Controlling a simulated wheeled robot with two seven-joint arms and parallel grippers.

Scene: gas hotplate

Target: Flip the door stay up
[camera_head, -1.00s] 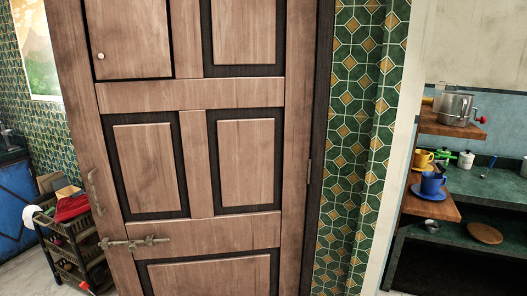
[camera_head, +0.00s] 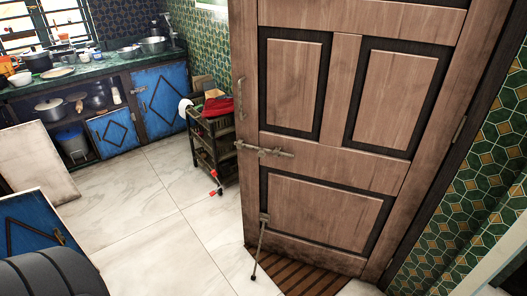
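The wooden door (camera_head: 336,140) stands open into the room, with dark-framed panels. The door stay (camera_head: 259,246) is a thin metal rod on the lower left of the door. Its upper end is at a small bracket (camera_head: 264,217), and it slants down so its dark tip is at or close to the floor near the slatted mat. A metal bolt (camera_head: 264,150) and a pull handle (camera_head: 240,98) sit higher on the door's left side. Neither of my grippers is in view.
A dark rolling cart (camera_head: 213,145) with a red cloth stands left of the door. Blue cabinets (camera_head: 112,132) and a cluttered counter line the back left. The pale tiled floor (camera_head: 160,225) is clear in the middle. A slatted wooden mat (camera_head: 290,275) lies under the door.

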